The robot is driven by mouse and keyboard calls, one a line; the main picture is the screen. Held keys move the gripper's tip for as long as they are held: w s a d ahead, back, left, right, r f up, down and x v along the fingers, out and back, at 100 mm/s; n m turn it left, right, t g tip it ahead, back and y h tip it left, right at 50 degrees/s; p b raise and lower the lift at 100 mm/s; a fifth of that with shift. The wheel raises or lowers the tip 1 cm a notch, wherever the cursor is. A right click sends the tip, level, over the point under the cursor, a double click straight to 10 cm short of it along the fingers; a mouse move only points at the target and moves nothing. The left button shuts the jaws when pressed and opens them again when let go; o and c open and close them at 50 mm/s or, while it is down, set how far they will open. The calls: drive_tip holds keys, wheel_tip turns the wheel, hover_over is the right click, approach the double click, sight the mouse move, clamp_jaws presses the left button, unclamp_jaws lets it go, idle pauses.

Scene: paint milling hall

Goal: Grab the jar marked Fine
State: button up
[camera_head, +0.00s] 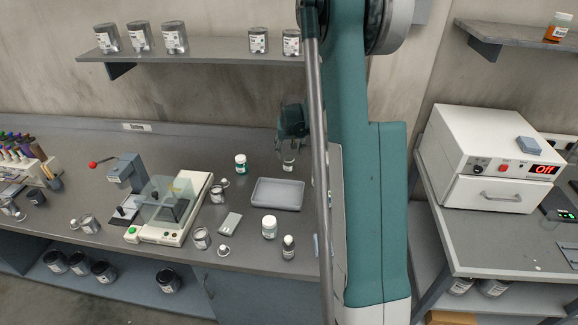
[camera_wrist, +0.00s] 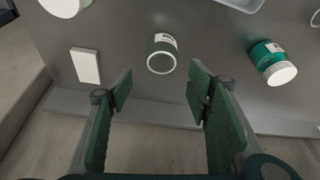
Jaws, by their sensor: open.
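My gripper (camera_head: 291,143) hangs above the back of the bench, open and empty. In the wrist view its fingers (camera_wrist: 160,90) point toward a small jar (camera_wrist: 162,58) with a pale rim and a white label. This jar stands just beyond the fingertips, in line with the gap; in the head view it shows below my gripper (camera_head: 289,164). A green jar with a white lid (camera_wrist: 272,62) stands to its right in the wrist view, and left of my gripper in the head view (camera_head: 240,164). I cannot read "Fine" on any label.
A grey tray (camera_head: 278,207) lies in front of the jar. A white block (camera_wrist: 86,65) lies to its left in the wrist view. A white-lidded jar (camera_head: 269,228) and a dark bottle (camera_head: 288,247) stand near the front. A shelf (camera_head: 205,50) runs above.

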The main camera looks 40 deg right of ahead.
sight(289, 156)
drive_tip(key=shift+f, duration=0.25)
drive_tip(key=shift+x, duration=2.6)
drive_tip(key=shift+s+a, duration=0.1)
drive_tip(key=shift+a, duration=0.05)
drive_tip(key=c, duration=0.9)
